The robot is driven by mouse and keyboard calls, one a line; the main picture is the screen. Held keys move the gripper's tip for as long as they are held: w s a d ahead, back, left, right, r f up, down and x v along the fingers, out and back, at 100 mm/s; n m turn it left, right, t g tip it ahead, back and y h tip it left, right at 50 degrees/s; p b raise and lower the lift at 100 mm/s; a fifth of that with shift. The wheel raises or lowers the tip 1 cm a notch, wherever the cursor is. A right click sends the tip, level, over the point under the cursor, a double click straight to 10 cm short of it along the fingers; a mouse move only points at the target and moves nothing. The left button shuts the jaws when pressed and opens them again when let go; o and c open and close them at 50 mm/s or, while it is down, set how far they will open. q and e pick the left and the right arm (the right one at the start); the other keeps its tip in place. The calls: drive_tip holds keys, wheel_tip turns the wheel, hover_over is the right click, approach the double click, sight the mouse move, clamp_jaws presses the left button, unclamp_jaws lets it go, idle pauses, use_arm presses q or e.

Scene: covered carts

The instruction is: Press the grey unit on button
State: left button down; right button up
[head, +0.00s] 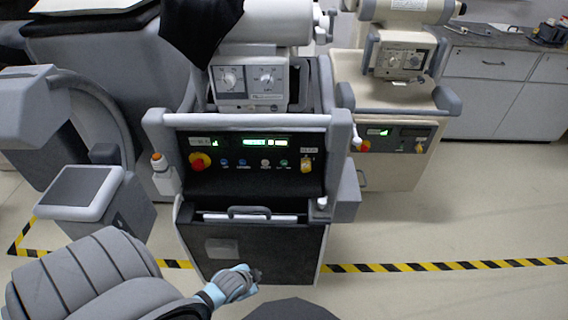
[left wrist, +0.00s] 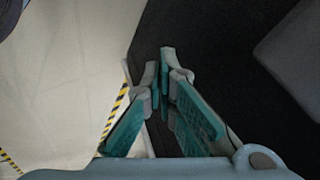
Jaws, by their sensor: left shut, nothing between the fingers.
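The grey unit (head: 342,135) is a cart with a grey frame and a black control panel (head: 230,178) in the middle of the head view. Its panel has a row of small round buttons: two blue ones, a pale one (head: 265,163) and a green one (head: 283,163). Their labels are too small to read, so I cannot tell which is the on button. My left gripper (head: 257,275) is shut and empty, low in front of the cart's dark lower front and well below the panel. In the left wrist view its fingertips (left wrist: 161,68) are together. My right gripper is not in view.
A red knob on yellow (head: 200,162) and a yellow switch (head: 306,164) flank the buttons. A white handle bar (head: 245,120) runs above the panel. A beige cart (head: 390,170) stands close on the right. Floor at the right is clear, with striped tape (head: 440,266).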

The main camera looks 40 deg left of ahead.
sight(284, 163)
use_arm(q)
drive_tip(key=w+r+m+t, duration=0.1)
drive_tip(key=w+r+m, duration=0.1)
drive_tip(key=r, duration=0.4)
drive_tip(key=w+d+r+m+t, duration=0.1)
drive_tip(key=w+r+m, duration=0.1)
drive_tip(key=w+r, duration=0.3)
drive_tip(key=w+r+m+t, duration=0.2)
drive_tip(key=w+r, duration=0.1)
drive_tip(key=r, duration=0.5)
drive_tip(key=shift+w+d+r+h, duration=0.2)
drive_tip(key=shift+d+r+h, duration=0.05)
drive_tip(key=shift+d+h, duration=0.1)
drive_tip(key=w+r+m, duration=0.1)
drive_tip(key=w+a+r+m+t, duration=0.1)
drive_tip(key=w+r+m, duration=0.1)
drive_tip(key=w+a+r+m+t, duration=0.1)
drive_tip(key=w, duration=0.1)
drive_tip(key=shift+w+a+r, duration=0.15)
drive_tip(key=shift+w+r, duration=0.1)
drive_tip(key=shift+r, duration=0.05)
drive_tip(key=w+a+b, duration=0.1)
drive_tip(key=w, duration=0.1)
drive_tip(key=w+a+b, duration=0.3)
drive_tip(key=w, duration=0.1)
drive_tip(key=shift+a+f+b, duration=0.15)
drive_tip(key=shift+a+b, duration=0.1)
drive_tip(key=shift+b, duration=0.05)
drive_tip(key=shift+w+a, duration=0.4)
drive_tip(key=shift+w, duration=0.05)
